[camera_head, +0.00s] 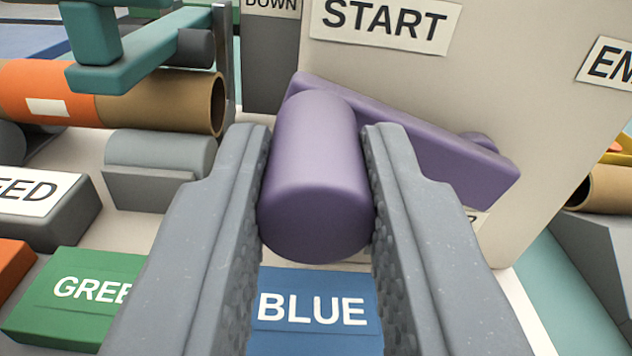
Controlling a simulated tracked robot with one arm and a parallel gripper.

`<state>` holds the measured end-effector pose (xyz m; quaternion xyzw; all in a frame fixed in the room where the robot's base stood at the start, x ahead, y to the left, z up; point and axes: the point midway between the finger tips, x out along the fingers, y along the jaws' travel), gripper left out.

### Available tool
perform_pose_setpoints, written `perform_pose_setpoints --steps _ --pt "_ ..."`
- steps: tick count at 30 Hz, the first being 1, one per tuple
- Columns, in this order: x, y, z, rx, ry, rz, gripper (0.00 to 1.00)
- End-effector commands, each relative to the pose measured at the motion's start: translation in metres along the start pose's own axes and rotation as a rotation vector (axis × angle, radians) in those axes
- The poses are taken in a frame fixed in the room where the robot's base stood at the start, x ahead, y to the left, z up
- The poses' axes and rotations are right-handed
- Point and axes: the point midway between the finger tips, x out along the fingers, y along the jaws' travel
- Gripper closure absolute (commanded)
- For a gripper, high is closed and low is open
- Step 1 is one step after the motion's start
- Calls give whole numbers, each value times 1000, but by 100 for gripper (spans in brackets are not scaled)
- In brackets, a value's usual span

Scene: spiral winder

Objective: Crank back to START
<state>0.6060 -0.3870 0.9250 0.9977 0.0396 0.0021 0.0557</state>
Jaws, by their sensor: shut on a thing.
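A purple crank stands against an upright cream panel (520,120). Its rounded handle (318,170) points toward me, and its flat arm (440,150) runs from behind the handle down to the right. My gripper (316,215) is shut on the handle, with one grey finger on each side. The START label (388,22) is on the panel above the handle, slightly to the right. Another label low on the panel is mostly hidden behind the crank arm and my right finger.
A blue BLUE block (315,312) lies below the handle, between my fingers. A green GREEN block (75,290) and a grey block labelled "EED" (45,208) are at left. A brown tube with an orange band (110,97) and a teal arm (135,65) stand upper left.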

Motion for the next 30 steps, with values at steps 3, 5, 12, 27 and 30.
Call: perform_pose_setpoints --steps 3,5,12,27,30 --pt "0 2 -6 24 1 1 100" --pt "0 2 -7 35 1 0 100" --pt "0 1 -4 51 0 0 100" --pt "0 2 -3 50 0 1 56" --pt "-3 2 -3 50 -1 1 56"
